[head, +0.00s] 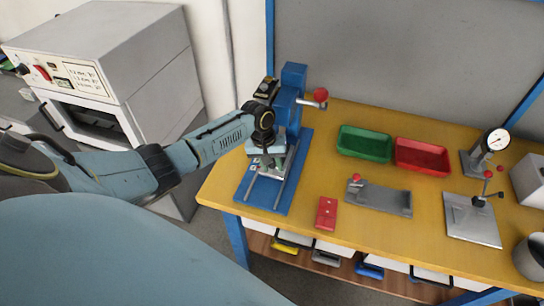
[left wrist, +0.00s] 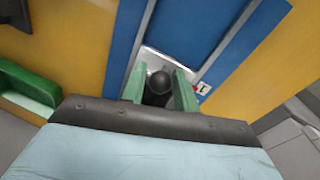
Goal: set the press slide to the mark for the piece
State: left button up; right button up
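The blue press (head: 293,85) stands at the left of the yellow table, with a red-knobbed lever. Two pale rails run along its blue base (head: 245,198). My left gripper (head: 266,163) is low over the rails and hides much of the slide. In the left wrist view its green fingers (left wrist: 160,90) stand on both sides of a black knob (left wrist: 160,82) on the silver slide plate (left wrist: 152,58). I cannot tell whether they touch the knob. A small white label with red (left wrist: 203,88) sits beside the right finger; its marking is unreadable. My right gripper is not in view.
A red block (head: 327,214) with pale dots lies right of the press base. Beyond are a grey fixture (head: 380,199), a green tray (head: 364,144), a red tray (head: 422,157) and a dial gauge (head: 490,145). A grey oven (head: 110,60) stands left.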

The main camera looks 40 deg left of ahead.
pick_arm(q)
notch_tip(320, 180, up, 13)
jog(key=s+a+p, duration=0.1)
jog(key=a, duration=0.1)
jog(key=shift+s+a+p, duration=0.15)
jog(key=shift+p, duration=0.25)
jog(key=shift+r, duration=0.1)
